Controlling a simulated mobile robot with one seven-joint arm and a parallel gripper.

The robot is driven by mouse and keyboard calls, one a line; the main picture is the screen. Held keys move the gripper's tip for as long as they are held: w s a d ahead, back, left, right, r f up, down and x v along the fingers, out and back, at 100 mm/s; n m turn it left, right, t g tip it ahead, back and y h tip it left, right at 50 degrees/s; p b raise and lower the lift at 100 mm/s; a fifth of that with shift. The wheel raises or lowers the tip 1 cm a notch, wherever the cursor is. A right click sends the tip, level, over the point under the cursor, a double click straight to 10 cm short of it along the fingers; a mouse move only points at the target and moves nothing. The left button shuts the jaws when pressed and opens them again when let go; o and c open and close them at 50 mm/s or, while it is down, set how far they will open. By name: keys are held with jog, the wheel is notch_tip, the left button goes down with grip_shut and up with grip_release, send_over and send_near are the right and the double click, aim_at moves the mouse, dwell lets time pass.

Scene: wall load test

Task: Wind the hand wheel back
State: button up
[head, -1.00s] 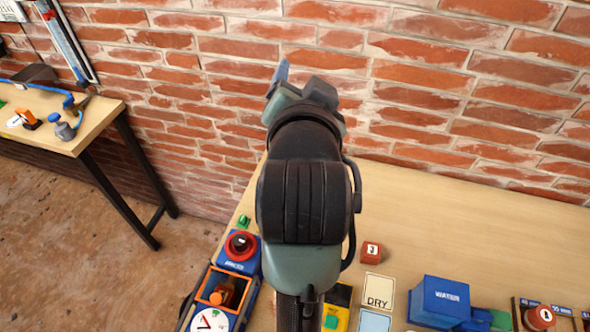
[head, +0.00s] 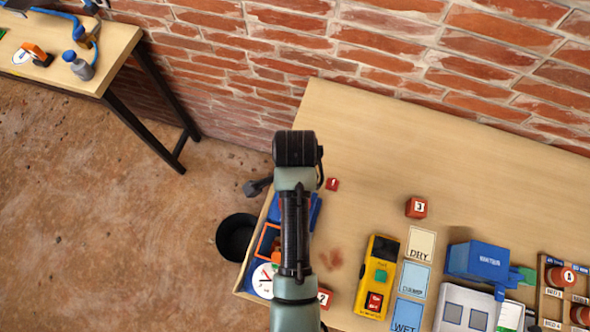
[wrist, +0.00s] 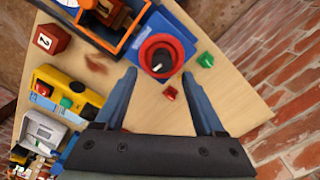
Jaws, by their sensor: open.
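The hand wheel is a red ring with a dark centre (wrist: 143,58) on a blue housing (wrist: 178,27) in the wrist view. In the head view my arm hides most of the wheel, and only part of the blue housing (head: 316,212) shows. My gripper (wrist: 159,73) is open and empty, its two fingers spread to either side of the wheel's near edge. Whether a finger touches the wheel I cannot tell. Next to the housing is an orange-edged blue frame (head: 262,243) with a white dial with a red needle (head: 263,283).
A small red piece (wrist: 170,92) and a green piece (wrist: 205,59) lie near the wheel. A yellow device (head: 378,270), label cards (head: 421,245) and a red cube marked 3 (head: 417,208) lie to the right. A black bucket (head: 236,238) stands on the floor left of the table.

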jog(key=shift+w+f, duration=0.15)
jog(key=shift+f, duration=2.25)
grip_shut()
